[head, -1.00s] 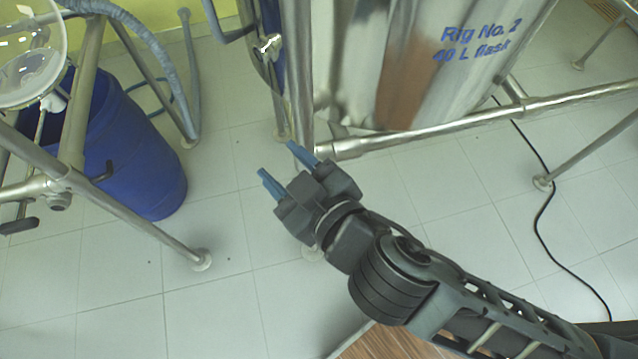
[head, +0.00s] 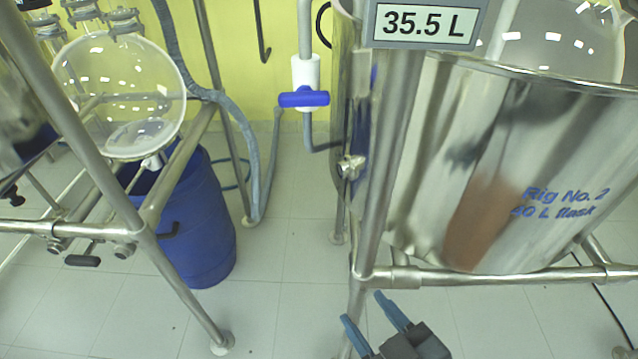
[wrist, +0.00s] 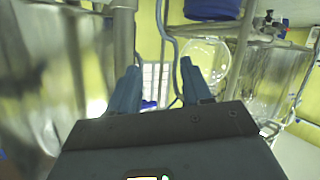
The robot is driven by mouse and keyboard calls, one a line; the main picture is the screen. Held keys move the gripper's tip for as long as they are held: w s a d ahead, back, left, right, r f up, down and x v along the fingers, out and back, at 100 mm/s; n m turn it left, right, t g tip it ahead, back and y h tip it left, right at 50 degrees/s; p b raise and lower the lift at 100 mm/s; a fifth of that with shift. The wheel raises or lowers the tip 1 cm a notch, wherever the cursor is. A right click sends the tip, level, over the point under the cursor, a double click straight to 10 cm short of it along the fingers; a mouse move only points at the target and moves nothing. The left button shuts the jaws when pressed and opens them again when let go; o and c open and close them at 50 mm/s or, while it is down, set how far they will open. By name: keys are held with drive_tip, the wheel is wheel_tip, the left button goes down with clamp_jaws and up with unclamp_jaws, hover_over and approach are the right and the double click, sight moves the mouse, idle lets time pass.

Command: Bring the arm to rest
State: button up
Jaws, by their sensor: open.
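My gripper (head: 366,318) shows at the bottom edge of the head view, with two blue fingers apart and nothing between them. It is in front of the lower frame tube of the steel vessel marked "Rig No. 2, 40 L flask" (head: 500,180). In the wrist view my gripper (wrist: 158,88) also has its blue fingers apart and empty. Most of my arm is below the head view and hidden.
A steel frame (head: 385,170) with a "35.5 L" sign (head: 420,24) stands close by. A blue-handled valve (head: 304,98) is on a pipe behind. At left are a glass flask (head: 120,85) and a blue barrel (head: 200,235). Tiled floor (head: 280,310) is clear between.

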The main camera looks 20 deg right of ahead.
drive_tip(key=s+d+r+m, duration=0.2)
drive_tip(key=s+d, duration=0.1)
drive_tip(key=s, duration=0.6)
drive_tip(key=s+d+r+m+h, duration=0.1)
drive_tip(key=s+d+r, duration=0.2)
drive_tip(key=s, duration=0.7)
drive_tip(key=shift+d+r+m+t, duration=0.3)
drive_tip(key=shift+d+m, duration=0.05)
drive_tip(key=shift+m, duration=0.05)
drive_tip(key=shift+s, duration=0.1)
drive_tip(key=shift+c, duration=0.6)
drive_tip(key=shift+d, duration=0.15)
